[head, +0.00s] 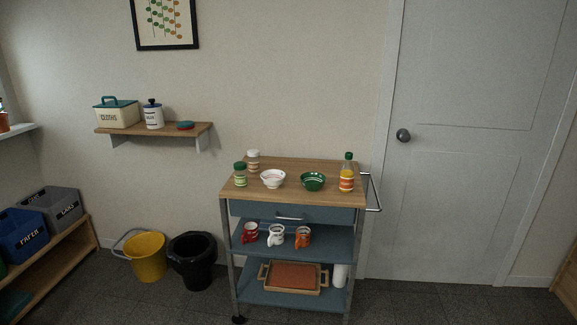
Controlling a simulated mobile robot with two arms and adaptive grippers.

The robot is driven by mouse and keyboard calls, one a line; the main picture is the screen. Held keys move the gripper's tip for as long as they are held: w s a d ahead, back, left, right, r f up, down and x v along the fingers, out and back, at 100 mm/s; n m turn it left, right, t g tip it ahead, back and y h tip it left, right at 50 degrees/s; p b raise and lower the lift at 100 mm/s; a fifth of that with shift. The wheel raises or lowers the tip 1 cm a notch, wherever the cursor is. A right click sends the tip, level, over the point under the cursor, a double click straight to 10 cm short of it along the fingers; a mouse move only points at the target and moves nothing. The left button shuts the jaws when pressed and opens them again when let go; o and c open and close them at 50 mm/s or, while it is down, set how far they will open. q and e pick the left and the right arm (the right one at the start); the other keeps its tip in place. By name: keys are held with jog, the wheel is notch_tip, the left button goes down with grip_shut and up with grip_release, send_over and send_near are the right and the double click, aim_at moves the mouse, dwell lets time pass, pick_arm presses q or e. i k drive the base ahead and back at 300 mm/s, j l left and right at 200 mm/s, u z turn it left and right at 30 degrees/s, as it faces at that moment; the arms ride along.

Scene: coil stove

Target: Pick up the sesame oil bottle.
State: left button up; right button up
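A tall bottle with a dark green cap, yellowish contents and an orange-red label (346,174) stands upright at the right end of the wooden top of a blue kitchen cart (290,198). It looks like the sesame oil bottle, but its label is too small to read. A green bowl (313,182) stands to its left, apart from it. Neither of my grippers is in the head view.
A white bowl (273,179), a green-capped jar (240,175) and a white-capped jar (253,161) share the cart top. Mugs (276,236) stand on the shelf below. A handle (374,192) juts from the cart's right side. A yellow bucket (146,257) and black bin (192,262) stand left.

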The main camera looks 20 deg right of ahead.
aim_at(347, 168)
jog(key=i+j+z, duration=0.1)
jog(key=i+z, duration=0.25)
jog(key=i, duration=0.2)
jog(key=i+j+z, duration=0.25)
jog(key=i+z, duration=0.15)
jog(key=i, duration=0.15)
jog(key=i+j+z, duration=0.35)
jog(key=i+j, duration=0.1)
jog(key=i, duration=0.05)
